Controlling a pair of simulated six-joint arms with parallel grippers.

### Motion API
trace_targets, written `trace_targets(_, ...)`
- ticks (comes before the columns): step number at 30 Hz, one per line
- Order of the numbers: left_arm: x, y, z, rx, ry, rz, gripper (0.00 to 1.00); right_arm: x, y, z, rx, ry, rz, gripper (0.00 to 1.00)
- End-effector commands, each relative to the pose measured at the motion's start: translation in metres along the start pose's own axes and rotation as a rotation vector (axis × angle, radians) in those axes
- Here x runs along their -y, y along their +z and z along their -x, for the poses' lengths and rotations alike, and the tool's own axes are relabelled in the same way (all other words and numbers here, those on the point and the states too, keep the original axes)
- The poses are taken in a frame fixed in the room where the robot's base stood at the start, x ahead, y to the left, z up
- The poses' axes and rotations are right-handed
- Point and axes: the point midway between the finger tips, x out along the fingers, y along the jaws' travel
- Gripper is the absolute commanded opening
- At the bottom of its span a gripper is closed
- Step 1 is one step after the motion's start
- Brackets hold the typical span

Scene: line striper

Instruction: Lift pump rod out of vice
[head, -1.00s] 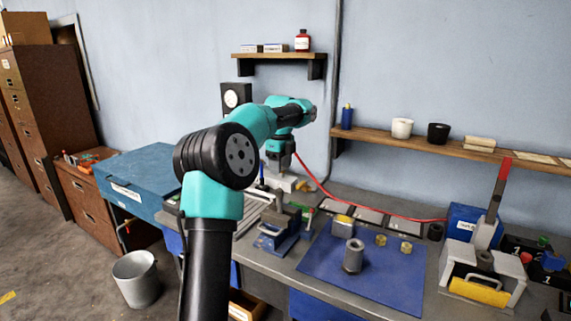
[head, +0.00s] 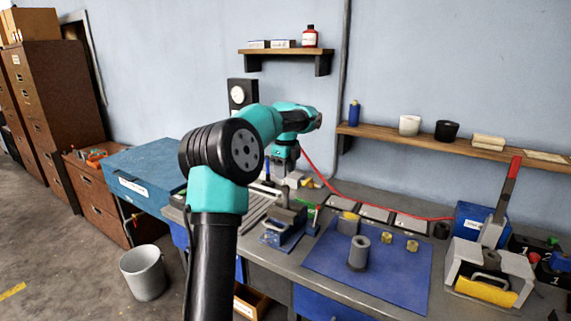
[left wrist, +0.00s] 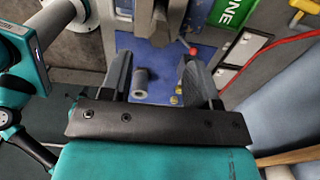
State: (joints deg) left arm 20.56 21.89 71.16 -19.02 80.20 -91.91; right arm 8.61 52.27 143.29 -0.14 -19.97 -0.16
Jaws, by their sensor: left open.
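The vice (head: 283,228) is blue with grey jaws and sits on the bench left of the blue mat. It appears partly between my fingers at the top of the left wrist view (left wrist: 158,25). I cannot make out the pump rod clearly in either view. My left gripper (head: 287,178) is above the bench behind the vice, pointing down. In the left wrist view its two dark fingers (left wrist: 156,62) are apart with nothing held between them. My right gripper is not in view.
A grey hollow cylinder (head: 359,252) stands on the blue mat (head: 400,284), with small brass pieces (head: 385,238) beyond it. A press with a red-handled lever (head: 501,215) stands at right. A red hose (head: 330,188) runs along the back. The mat's front is clear.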

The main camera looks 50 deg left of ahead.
Motion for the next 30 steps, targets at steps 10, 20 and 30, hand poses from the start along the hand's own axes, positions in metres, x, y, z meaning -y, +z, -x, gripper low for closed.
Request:
trace_targets(10, 0.000, 0.000, -0.033, 0.000, 0.002, 0.000, 0.55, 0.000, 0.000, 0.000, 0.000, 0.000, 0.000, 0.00)
trace_targets(20, 0.000, 0.000, -0.059, 0.000, 0.001, 0.000, 0.55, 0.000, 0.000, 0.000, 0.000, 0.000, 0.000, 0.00)
trace_targets(30, 0.000, 0.000, -0.064, 0.000, 0.000, 0.000, 0.55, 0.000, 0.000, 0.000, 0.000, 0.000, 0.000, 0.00)
